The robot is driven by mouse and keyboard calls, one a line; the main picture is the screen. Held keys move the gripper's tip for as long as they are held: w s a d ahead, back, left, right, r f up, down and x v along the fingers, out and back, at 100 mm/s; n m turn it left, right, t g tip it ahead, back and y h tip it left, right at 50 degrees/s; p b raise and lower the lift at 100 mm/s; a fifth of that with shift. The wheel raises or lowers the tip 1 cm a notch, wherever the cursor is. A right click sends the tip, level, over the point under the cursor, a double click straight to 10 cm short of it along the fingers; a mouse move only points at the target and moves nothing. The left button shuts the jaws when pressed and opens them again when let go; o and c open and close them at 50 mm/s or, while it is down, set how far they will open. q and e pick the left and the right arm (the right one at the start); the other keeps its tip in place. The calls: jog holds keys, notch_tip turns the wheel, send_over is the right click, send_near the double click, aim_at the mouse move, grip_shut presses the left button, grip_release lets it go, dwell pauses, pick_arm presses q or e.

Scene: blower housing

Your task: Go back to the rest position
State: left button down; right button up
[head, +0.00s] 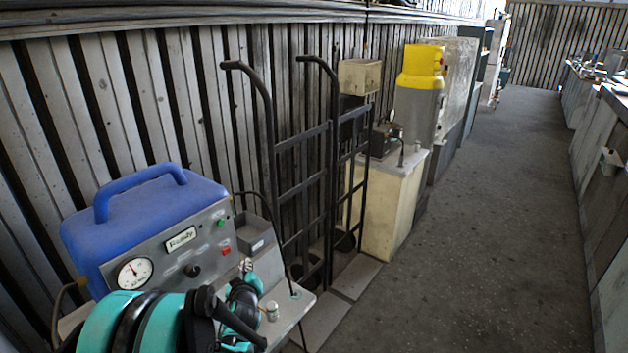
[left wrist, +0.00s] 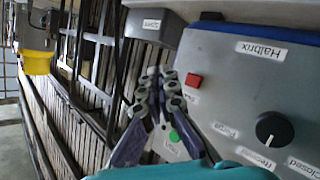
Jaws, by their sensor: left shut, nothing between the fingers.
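My left arm comes in at the bottom left of the head view. Its gripper (head: 247,266) is in front of the right end of a machine's grey panel, shut and empty. In the left wrist view the closed fingers (left wrist: 157,76) lie in front of the panel's edge, beside a red button (left wrist: 194,80) and a green button (left wrist: 174,136). The machine has a blue cover (head: 165,208) with a handle, a round gauge (head: 135,272) and a dark knob (left wrist: 273,128). Whether the fingers touch the panel, I cannot tell. My right gripper is not in view.
A black hand truck (head: 300,170) leans by the slatted wall. Beyond stand a cream cabinet (head: 388,205) and a yellow-topped cylinder (head: 421,70). The grey floor (head: 480,240) to the right is clear.

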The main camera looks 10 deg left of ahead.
pick_arm(q)
jog(key=s+d+r+m+g+h, duration=0.1)
jog(key=s+d+m+g+h, duration=0.2)
jog(key=s+d, duration=0.6)
jog(key=s+d+r+m+g+h, duration=0.1)
jog(key=s+d+m+g+h, duration=0.2)
jog(key=s, duration=1.5)
jog(key=d+m, duration=0.4)
jog(key=d, duration=0.2)
jog(key=shift+d, duration=0.35)
